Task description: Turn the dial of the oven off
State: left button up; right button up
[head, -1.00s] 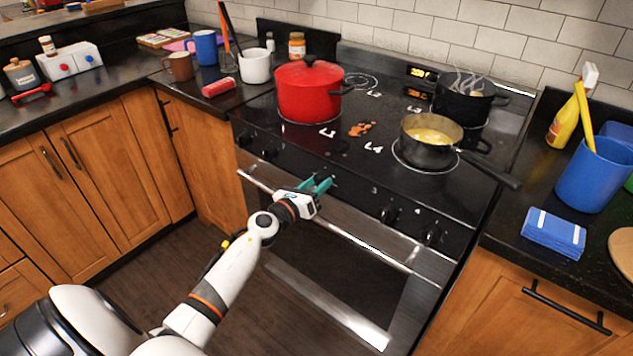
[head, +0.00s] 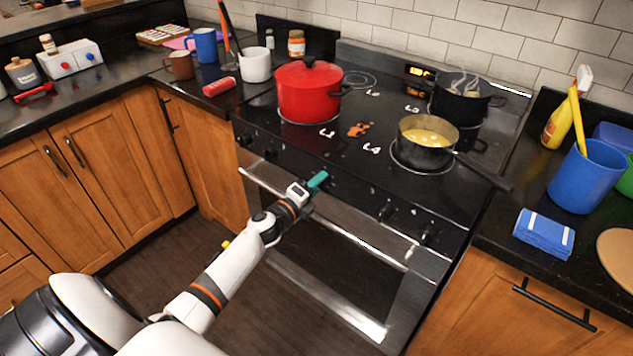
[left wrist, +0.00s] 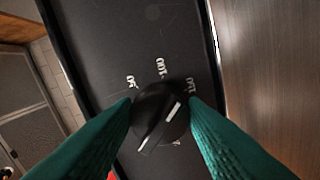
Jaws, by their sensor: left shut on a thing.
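The oven (head: 335,262) stands in the middle of the head view, with a black front panel of knobs above its door. My left gripper (head: 318,180) is at the middle of this panel, its teal fingers hiding the dial there. In the left wrist view the black oven dial (left wrist: 160,115) sits between the two fingers (left wrist: 160,112), which are shut on its sides. The dial has a slanted grip with white marks, running from lower left to upper right. White numbers surround it; some are partly hidden by the fingers. My right gripper is out of view.
Other knobs (head: 387,212) sit along the panel on both sides. The oven handle (head: 345,230) runs just below my gripper. A red pot (head: 308,95), a pan of yellow food (head: 425,150) and a dark pot (head: 462,105) stand on the stovetop, the pan's handle reaching towards the front right.

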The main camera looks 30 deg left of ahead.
pick_arm(q)
jog(key=n+p, duration=0.2)
jog(key=n, duration=1.1)
jog(key=n+p, duration=0.3)
jog(key=n, duration=1)
jog(key=shift+a+n, duration=0.2)
jog(key=shift+n, duration=0.2)
jog(key=o, duration=1)
jog(key=shift+r, duration=0.1)
jog(key=shift+c, duration=0.2)
jog(key=shift+s, duration=0.15)
